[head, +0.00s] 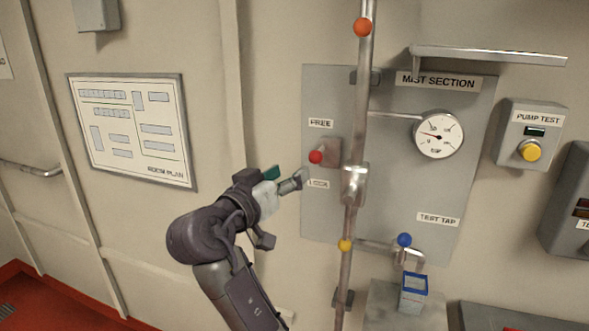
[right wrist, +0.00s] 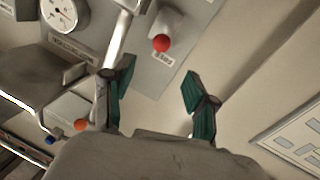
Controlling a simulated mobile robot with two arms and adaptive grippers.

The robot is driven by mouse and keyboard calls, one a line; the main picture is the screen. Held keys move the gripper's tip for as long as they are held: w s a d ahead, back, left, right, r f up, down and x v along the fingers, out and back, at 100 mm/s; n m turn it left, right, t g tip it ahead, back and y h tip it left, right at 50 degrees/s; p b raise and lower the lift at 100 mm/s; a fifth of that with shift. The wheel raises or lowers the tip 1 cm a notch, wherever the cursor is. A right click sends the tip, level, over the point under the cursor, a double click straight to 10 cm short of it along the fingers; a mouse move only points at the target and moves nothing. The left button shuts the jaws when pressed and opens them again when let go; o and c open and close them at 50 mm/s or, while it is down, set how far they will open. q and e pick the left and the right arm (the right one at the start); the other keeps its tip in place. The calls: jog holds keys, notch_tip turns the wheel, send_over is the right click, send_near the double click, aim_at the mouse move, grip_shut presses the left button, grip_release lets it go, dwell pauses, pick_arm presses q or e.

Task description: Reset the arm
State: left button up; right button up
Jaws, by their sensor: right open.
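My right gripper (head: 287,180) is in front of the wall at the left edge of the grey panel (head: 400,200), open and empty. Its two green-lined fingers stand apart in the right wrist view (right wrist: 158,95). A red knob (head: 316,157) on a small grey mount sits between the FREE label and a lower, partly hidden label, just up and right of my fingers. In the right wrist view the red knob (right wrist: 161,43) shows beyond the fingertips, with nothing between the fingers. My left gripper is not in view.
A vertical metal pipe (head: 361,100) with an orange ball (head: 362,27) and a yellow ball (head: 345,245) runs past the panel. A gauge (head: 438,134), a blue knob (head: 404,240) and a shelf (head: 490,56) are to the right. The wall by the room plan (head: 130,130) is clear.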

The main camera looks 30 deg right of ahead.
dwell(0.5)
jog(key=w+a+f+n+t+y, duration=0.1)
jog(key=w+f+n+y, duration=0.15)
jog(key=f, duration=0.55)
jog(key=w+a+f+n+t+y, duration=0.15)
jog(key=w+f+n, duration=0.25)
jog(key=f, duration=0.5)
jog(key=w+a+f+n+y, duration=0.1)
jog(key=w+f+n+y, duration=0.2)
jog(key=f, duration=0.5)
jog(key=s+a+f+n+g+y, duration=0.2)
jog(key=s+f, duration=0.2)
jog(key=f, duration=1.1)
jog(key=s+a+f+n+g+y, duration=0.1)
jog(key=s+f+n+y, duration=0.25)
jog(key=f, duration=1.15)
jog(key=s+f+g+y, duration=0.2)
jog(key=s+f+g, duration=0.2)
jog(key=s+f, duration=1.45)
jog(key=s+d+f+m+g, duration=0.1)
jog(key=s+f, duration=0.2)
jog(key=s, duration=0.7)
jog(key=s+d+f+g+y, duration=0.1)
jog(key=s+f, duration=0.2)
jog(key=s, duration=0.7)
jog(key=s+d+f+m+g, duration=0.1)
jog(key=s+f, duration=0.3)
jog(key=s, duration=0.6)
jog(key=shift+s+m, duration=0.15)
jog(key=shift+m, duration=0.15)
